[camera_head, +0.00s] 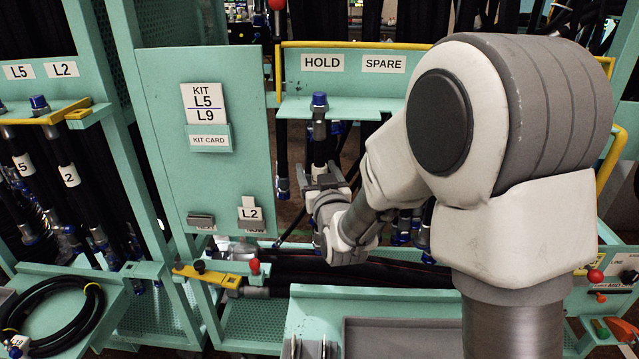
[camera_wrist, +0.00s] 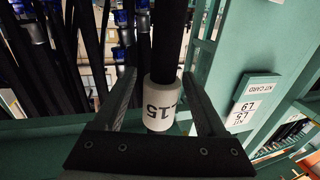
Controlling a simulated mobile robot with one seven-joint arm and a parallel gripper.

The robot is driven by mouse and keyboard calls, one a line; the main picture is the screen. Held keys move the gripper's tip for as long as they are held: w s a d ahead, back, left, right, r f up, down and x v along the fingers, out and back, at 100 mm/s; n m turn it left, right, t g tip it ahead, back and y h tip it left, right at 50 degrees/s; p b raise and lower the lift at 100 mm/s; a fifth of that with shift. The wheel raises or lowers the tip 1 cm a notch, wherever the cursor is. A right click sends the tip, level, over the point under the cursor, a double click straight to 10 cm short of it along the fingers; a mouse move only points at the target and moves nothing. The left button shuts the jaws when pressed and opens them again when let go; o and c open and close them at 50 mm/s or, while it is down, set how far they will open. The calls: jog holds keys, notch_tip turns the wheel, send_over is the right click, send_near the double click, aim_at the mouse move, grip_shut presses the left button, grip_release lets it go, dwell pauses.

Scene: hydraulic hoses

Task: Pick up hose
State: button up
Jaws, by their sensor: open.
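A black hose (camera_head: 320,145) with a blue cap (camera_head: 319,100) hangs upright in the slot under the HOLD sign (camera_head: 322,62). My gripper (camera_head: 325,182) is at this hose, below its top fitting. In the wrist view the hose (camera_wrist: 174,35) runs between the two open fingers of my gripper (camera_wrist: 158,78). My gripper and arm hide part of the hose in the head view.
A green panel left of the hose carries a kit card (camera_head: 205,103) reading L5, L9 and a small L2 tag (camera_head: 249,212). More hoses hang at left under L5 and L2 signs (camera_head: 62,69). A coiled hose (camera_head: 55,315) lies lower left. A grey tray (camera_head: 400,335) is at front.

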jog(key=shift+w, duration=0.2)
grip_shut()
dwell(0.3)
jog(key=shift+r, duration=0.1)
